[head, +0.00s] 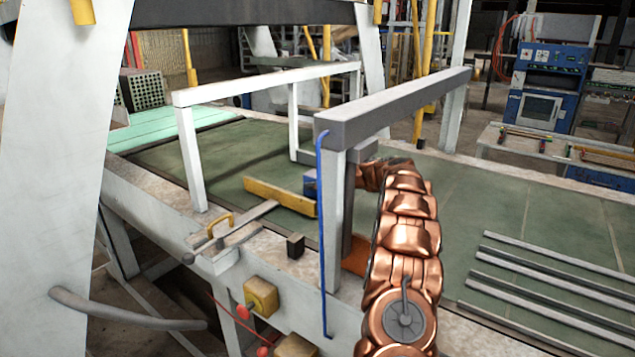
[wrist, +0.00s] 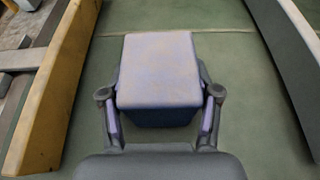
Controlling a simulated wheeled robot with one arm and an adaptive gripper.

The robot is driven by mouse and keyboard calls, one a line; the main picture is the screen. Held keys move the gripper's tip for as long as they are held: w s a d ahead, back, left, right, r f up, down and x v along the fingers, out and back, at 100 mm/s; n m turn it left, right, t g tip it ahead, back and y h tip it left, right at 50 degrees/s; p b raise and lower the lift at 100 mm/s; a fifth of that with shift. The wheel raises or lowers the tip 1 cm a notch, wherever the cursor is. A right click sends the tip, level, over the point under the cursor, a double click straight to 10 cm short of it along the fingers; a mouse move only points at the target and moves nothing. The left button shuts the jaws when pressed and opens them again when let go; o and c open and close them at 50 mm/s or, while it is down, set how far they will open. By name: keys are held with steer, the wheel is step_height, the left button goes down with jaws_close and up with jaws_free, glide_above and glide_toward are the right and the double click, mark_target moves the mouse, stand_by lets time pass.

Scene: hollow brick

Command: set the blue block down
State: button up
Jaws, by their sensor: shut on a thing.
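The blue block (wrist: 158,70) fills the middle of the wrist view, its worn, pale purple-blue top face showing. My gripper (wrist: 159,88) is shut on it, one finger along each side. In the head view the blue block (head: 310,183) shows just left of the grey upright, beside the right end of a yellow bar. That upright hides most of my gripper there. The block is over the green surface (head: 228,163). I cannot tell whether its underside touches the surface.
A yellow bar (head: 279,195) lies left of the block; its edge also shows in the wrist view (wrist: 50,95). A grey-white frame (head: 395,103) stands over the surface around my arm. Metal rails (head: 545,295) lie at the right. Green surface between is clear.

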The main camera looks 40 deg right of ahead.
stand_by(0.3)
steer(key=o, duration=1.4)
steer(key=shift+f, duration=0.1)
steer(key=shift+o, duration=0.2)
steer(key=b+v, duration=0.2)
steer(key=v, duration=1)
steer(key=shift+b, duration=0.4)
